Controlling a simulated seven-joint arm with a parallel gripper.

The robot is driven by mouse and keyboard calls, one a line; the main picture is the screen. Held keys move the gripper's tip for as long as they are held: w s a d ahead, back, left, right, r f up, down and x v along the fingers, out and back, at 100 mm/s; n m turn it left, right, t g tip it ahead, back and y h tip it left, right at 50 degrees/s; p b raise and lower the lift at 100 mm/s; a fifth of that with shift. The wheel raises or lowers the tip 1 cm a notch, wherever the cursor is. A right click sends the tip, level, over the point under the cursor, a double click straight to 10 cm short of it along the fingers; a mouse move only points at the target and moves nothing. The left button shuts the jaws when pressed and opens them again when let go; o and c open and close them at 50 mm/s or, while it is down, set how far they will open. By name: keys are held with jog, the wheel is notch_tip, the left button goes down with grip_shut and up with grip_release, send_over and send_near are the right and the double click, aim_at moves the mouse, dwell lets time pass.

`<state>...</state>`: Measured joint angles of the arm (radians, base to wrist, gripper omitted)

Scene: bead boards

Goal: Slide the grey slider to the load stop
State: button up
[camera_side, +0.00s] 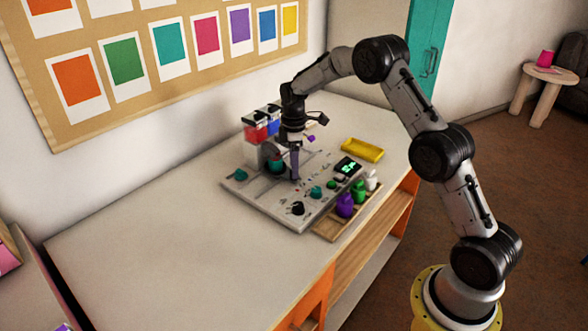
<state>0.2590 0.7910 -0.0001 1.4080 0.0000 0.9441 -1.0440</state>
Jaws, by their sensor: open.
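A grey control panel (262,201) lies on the white worktop, with dark slots, knobs and a small green-lit display (347,166). My gripper (294,172) points down over the middle of the panel, its fingers close to the surface. It is open. I cannot make out the grey slider or its load stop for certain at this size; my gripper and wrist cover part of the panel's middle. I cannot tell whether the fingers touch anything.
Clear containers with red and blue contents (256,132) stand behind the panel. A black knob (297,208) and a teal knob (316,192) rise from its front. A wooden tray (328,229) holds purple, green and white bottles. A yellow tray (362,150) lies right. The left worktop is clear.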

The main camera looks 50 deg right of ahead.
jog(key=shift+f, duration=0.95)
grip_shut()
dwell(0.8)
